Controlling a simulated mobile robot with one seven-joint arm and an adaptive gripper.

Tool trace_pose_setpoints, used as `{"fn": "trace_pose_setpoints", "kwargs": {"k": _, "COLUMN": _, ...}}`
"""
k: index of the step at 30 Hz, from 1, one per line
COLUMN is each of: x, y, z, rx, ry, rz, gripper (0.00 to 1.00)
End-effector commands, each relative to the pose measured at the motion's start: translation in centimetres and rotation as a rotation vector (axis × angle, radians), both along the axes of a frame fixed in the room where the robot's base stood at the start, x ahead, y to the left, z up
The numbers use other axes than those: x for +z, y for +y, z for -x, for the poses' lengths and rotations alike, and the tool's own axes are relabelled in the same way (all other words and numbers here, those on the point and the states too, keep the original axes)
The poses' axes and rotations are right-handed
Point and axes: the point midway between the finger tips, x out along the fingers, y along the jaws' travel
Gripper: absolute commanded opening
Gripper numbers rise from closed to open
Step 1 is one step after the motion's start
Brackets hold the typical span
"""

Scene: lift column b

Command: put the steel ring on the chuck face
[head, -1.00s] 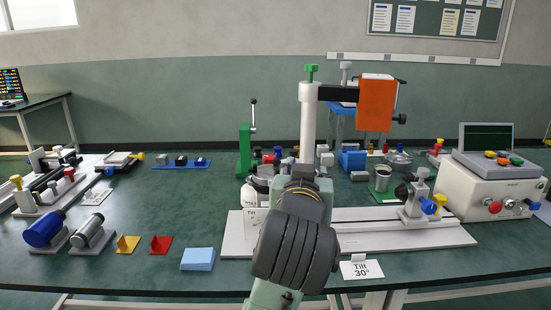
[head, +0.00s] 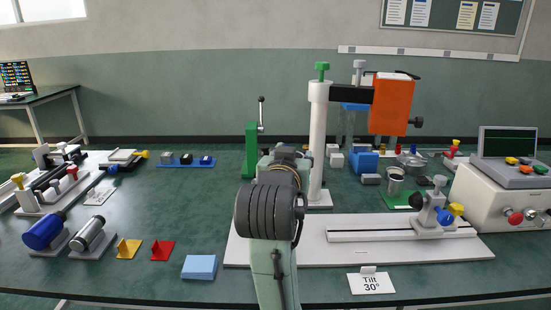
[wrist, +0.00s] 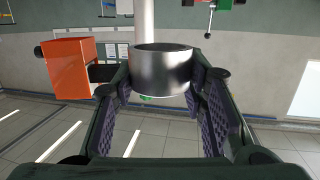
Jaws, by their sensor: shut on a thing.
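The steel ring (wrist: 161,72) is a shiny, short, wide cylinder in the wrist view. My gripper (wrist: 166,84) is shut on it, with a dark ridged finger pad on each side. The wrist picture appears upside down, with the wall and the bench-top equipment behind the ring. In the head view my own arm hides the gripper and the ring. I cannot pick out the chuck face for certain. A white base plate (head: 400,253) with a rail lies at the front, its left part partly behind my arm, and a "Tilt 30°" card (head: 371,284) stands before it.
A white column (head: 318,140) carries an orange box (head: 391,104) on an arm. A green lever stand (head: 252,150) is left of it. A clamp with blue and yellow knobs (head: 440,214) stands on the rail. A control box (head: 505,200) is at the right. A blue block (head: 199,267) lies front left.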

Motion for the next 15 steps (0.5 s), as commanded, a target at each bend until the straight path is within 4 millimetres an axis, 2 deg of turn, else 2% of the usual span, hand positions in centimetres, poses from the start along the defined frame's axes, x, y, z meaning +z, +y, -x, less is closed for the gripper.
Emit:
{"fn": "trace_pose_setpoints", "kwargs": {"k": 1, "x": 0.0, "y": 0.6, "z": -1.1, "rx": 0.001, "ry": 0.005, "rz": 0.001, "gripper": 0.01}}
{"fn": "trace_pose_setpoints", "kwargs": {"k": 6, "x": -0.3, "y": 2.2, "z": -4.4, "rx": 0.001, "ry": 0.002, "rz": 0.000, "gripper": 0.01}}
{"fn": "trace_pose_setpoints", "kwargs": {"k": 15, "x": -0.6, "y": 3.6, "z": -7.0, "rx": 0.000, "ry": 0.002, "rz": 0.002, "gripper": 0.01}}
